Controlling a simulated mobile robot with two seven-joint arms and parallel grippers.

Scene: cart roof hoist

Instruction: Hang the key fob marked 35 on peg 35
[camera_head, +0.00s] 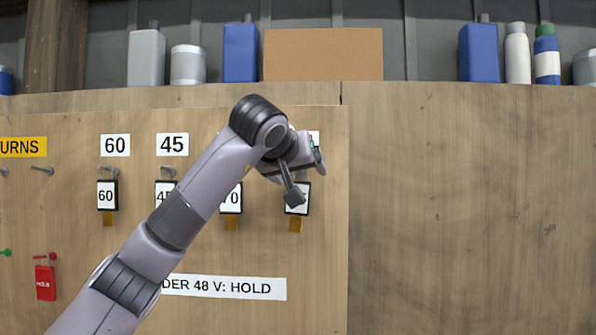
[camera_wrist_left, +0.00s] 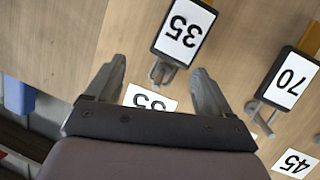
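The black-framed fob marked 35 (camera_head: 297,198) hangs on the board at the right end of the row, partly behind my left gripper (camera_head: 305,178). In the left wrist view the fob (camera_wrist_left: 183,32) appears upside down, its top edge at the metal peg (camera_wrist_left: 160,72) under the white 35 label (camera_wrist_left: 150,98). It appears to hang from this peg. My left gripper's fingers (camera_wrist_left: 158,68) are spread wide on either side of the peg, with nothing between them gripped. The label is mostly hidden by my gripper. My right gripper is out of view.
Fobs marked 70 (camera_head: 231,198), 45 (camera_head: 165,193) and 60 (camera_head: 107,195) hang to the left. A red HOLD tag (camera_head: 45,280) hangs lower left. Bottles and a cardboard box (camera_head: 323,55) stand above the board. The panel (camera_head: 470,210) at right is bare.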

